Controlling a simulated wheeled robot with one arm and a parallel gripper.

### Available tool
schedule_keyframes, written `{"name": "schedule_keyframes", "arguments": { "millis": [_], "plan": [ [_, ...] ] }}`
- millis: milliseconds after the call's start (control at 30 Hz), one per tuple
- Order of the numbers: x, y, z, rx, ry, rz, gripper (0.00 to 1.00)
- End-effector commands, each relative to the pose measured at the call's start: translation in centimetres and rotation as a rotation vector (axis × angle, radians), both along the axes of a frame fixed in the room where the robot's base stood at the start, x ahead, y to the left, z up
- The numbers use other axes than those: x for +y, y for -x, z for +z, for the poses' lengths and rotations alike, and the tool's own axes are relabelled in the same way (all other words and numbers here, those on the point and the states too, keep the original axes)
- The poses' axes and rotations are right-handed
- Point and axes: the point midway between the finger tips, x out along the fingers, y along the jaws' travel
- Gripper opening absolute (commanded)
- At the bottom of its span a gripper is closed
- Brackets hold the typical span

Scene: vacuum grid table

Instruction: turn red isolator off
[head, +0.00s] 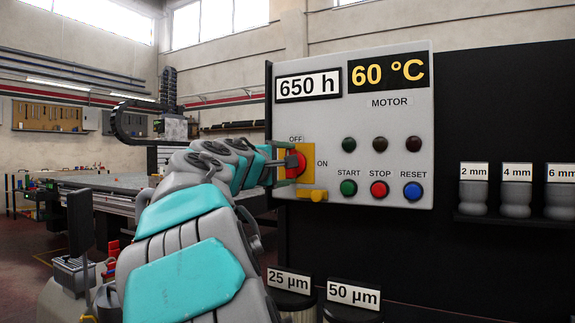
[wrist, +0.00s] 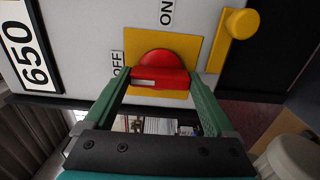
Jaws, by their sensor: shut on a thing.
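The red isolator (head: 298,164) is a round red knob with a bar handle on a yellow plate (head: 309,168), low at the left of the grey motor panel. OFF is printed above it and ON to its right. In the wrist view the red isolator (wrist: 160,62) has its bar lying left to right, with a pale mark at the end by the OFF label. My gripper (wrist: 161,79) has its green fingers closed on the two ends of the bar. In the head view my gripper (head: 287,166) reaches the knob from the left and partly hides it.
A yellow peg (head: 312,195) sticks out just below the knob. Green START, red STOP (head: 379,189) and blue RESET buttons sit to the right under dark lamps. Labelled jars (head: 473,196) stand on a shelf at right, and labelled containers (head: 353,301) stand below the panel.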

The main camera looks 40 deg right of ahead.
Motion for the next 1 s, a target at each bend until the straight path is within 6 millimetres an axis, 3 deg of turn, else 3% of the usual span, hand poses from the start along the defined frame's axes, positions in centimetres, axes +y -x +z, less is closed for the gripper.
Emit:
{"name": "schedule_keyframes", "arguments": {
  "millis": [333,367,433,767,1000],
  "plan": [
    [0.0,-0.1,-0.1,0.004,0.0,0.0,0.34],
    [0.0,-0.1,-0.1,0.005,0.0,0.0,0.93],
    [0.0,-0.1,-0.1,0.004,0.001,0.0,1.0],
    [0.3,0.1,0.0,0.003,0.001,0.0,1.0],
    [2.9,1.1,0.1,-0.001,0.004,0.003,1.0]
  ]
}}
